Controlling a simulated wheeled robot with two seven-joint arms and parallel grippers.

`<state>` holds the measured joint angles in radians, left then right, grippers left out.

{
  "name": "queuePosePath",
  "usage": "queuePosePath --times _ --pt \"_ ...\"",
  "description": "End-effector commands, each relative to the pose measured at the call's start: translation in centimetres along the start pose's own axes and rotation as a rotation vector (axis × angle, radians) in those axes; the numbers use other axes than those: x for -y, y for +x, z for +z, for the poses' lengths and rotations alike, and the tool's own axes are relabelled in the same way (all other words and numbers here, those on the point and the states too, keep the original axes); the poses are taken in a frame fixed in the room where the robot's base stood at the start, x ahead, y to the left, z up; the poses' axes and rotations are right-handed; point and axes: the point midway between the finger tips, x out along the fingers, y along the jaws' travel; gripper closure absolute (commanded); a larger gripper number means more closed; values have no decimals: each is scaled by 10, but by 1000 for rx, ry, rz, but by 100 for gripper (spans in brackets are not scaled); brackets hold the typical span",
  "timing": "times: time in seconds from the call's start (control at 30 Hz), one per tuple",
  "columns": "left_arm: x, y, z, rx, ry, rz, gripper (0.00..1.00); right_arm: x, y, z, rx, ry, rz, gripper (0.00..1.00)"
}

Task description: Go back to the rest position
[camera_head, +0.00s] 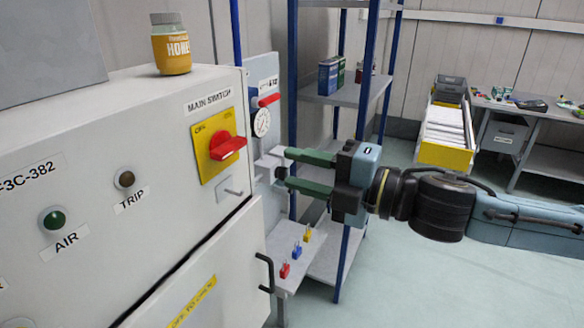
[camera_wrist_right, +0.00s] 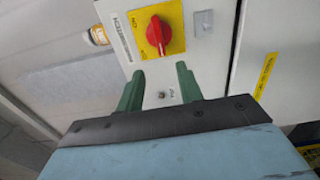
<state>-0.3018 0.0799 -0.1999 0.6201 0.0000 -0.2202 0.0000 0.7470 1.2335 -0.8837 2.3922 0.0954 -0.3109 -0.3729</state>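My right gripper (camera_head: 283,164) reaches in from the right in the head view. Its two green fingers are spread apart with nothing between them, and they point at the side of the grey cabinet. In the right wrist view the gripper (camera_wrist_right: 160,74) is also open and empty. The red main switch knob (camera_head: 228,146) on its yellow plate (camera_head: 207,160) is left of the fingertips in the head view. The knob also shows in the wrist view (camera_wrist_right: 160,36), beyond the fingertips and apart from them. My left gripper is not in view.
The grey cabinet (camera_head: 110,125) fills the left, with a honey jar (camera_head: 171,50) on top and its lower door (camera_head: 225,275) ajar. A blue-post shelf (camera_head: 345,92) stands behind my right gripper. Small padlocks (camera_head: 297,252) lie on a low ledge.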

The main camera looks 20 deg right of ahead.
Motion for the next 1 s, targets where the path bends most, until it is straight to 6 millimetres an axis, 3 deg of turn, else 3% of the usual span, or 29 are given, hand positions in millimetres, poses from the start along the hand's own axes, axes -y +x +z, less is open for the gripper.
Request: queuePosePath --times 0.73,0.87,0.97,1.0 --pt "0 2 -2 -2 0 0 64 4 -3 6 -8 11 0 64" --pt "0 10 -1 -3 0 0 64 35 11 36 53 91 -4 64" --pt "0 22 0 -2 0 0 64 85 26 78 149 214 -14 64" --pt "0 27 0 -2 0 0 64 111 30 95 195 272 -21 64"
